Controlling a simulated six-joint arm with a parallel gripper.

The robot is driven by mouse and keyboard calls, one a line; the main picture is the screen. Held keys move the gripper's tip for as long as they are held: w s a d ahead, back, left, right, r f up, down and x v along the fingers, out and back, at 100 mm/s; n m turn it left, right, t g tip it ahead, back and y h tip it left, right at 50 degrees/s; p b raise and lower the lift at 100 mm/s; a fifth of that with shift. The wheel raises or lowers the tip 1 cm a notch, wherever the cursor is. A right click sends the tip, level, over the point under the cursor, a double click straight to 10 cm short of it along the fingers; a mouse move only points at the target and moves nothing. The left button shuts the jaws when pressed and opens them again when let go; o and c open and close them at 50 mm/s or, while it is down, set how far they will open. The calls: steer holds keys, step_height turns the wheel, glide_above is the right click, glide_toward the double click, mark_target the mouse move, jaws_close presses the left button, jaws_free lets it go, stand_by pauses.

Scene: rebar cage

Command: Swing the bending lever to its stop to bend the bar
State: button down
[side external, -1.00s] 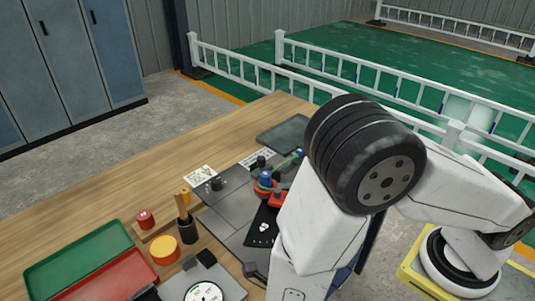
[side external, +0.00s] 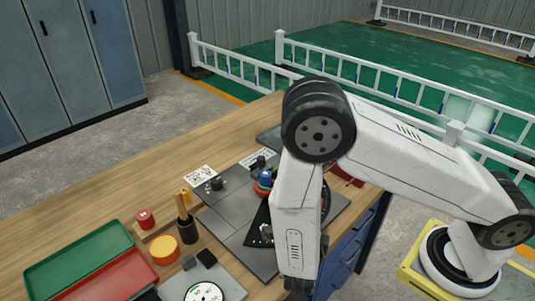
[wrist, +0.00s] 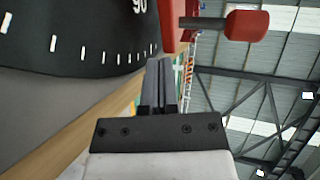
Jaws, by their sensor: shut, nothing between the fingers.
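The bender (side external: 265,180), with blue and red parts, sits on a dark grey plate on the bench, partly behind my arm. Its black fan-shaped scale (side external: 258,228) is partly covered by my arm. In the wrist view the black scale (wrist: 70,35) shows white ticks and "90" at upper left. A red block (wrist: 180,20) and a dark rod with a red knob (wrist: 246,25), which looks like the bending lever, are above the fingertips. My gripper (wrist: 158,68) is shut and empty, its fingers together below the red block. Contact cannot be told. The side view hides the fingers.
A green tray (side external: 75,255) and a red tray (side external: 105,278) lie at the left of the bench. An orange round item (side external: 163,250) and a dark holder (side external: 187,230) stand nearby. A red item (side external: 347,176) shows right of my arm. White fencing (side external: 370,92) stands behind.

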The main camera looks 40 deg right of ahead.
mark_target(328, 210)
steer(key=shift+w+d, duration=0.3)
steer(key=shift+d, duration=0.35)
steer(key=d, duration=0.5)
steer(key=w+d, duration=0.1)
steer(key=d, duration=0.1)
steer(key=shift+d, duration=0.15)
steer(key=shift+w+d, duration=0.2)
steer(key=shift+d, duration=0.3)
steer(key=shift+w+d, duration=0.1)
steer(key=shift+r, duration=0.1)
